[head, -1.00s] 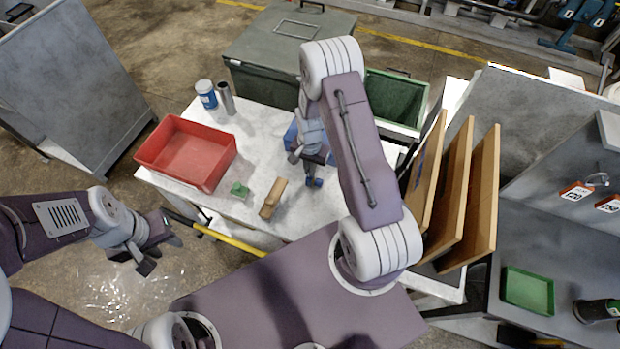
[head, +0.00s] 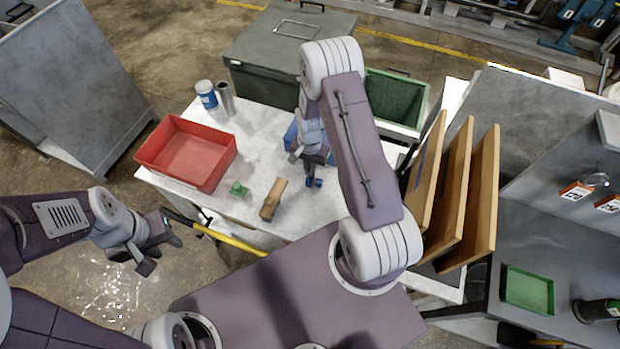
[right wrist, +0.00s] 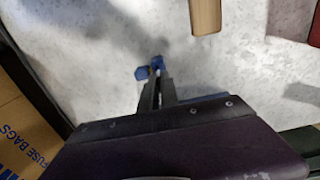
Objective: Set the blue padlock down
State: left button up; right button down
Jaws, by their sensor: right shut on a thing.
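The small blue padlock (head: 314,183) is between the fingertips of my right gripper (head: 309,170), over the white tabletop (head: 262,150). In the right wrist view, blue parts of the padlock (right wrist: 142,73) show at the tips of the nearly closed right gripper (right wrist: 157,78), which hides some of it. I cannot tell whether the padlock touches the tabletop. My left gripper (head: 160,254) is open and empty, off the table's left front side, above the floor.
A red tray (head: 190,154), green block (head: 239,189), wooden block (head: 273,198), blue-and-white can (head: 207,95) and metal cylinder (head: 227,100) stand on the table. Upright wooden boards (head: 470,200) stand to the right.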

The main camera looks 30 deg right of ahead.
jog(key=shift+r, duration=0.15)
jog(key=shift+r+b, duration=0.3)
jog(key=shift+r, duration=0.25)
notch_tip(320, 180, up, 3)
jog(key=shift+f+b, duration=0.1)
jog(key=shift+b, duration=0.3)
jog(key=s+d+r+b, duration=0.1)
jog(key=s+d+r, duration=0.1)
jog(key=s, duration=0.3)
jog(key=s+d+r+b, duration=0.1)
jog(key=s+d+r, duration=0.1)
jog(key=s+r, duration=0.3)
jog(key=shift+s+d, duration=0.35)
jog(key=shift+d, duration=0.05)
jog(key=shift+f, duration=0.15)
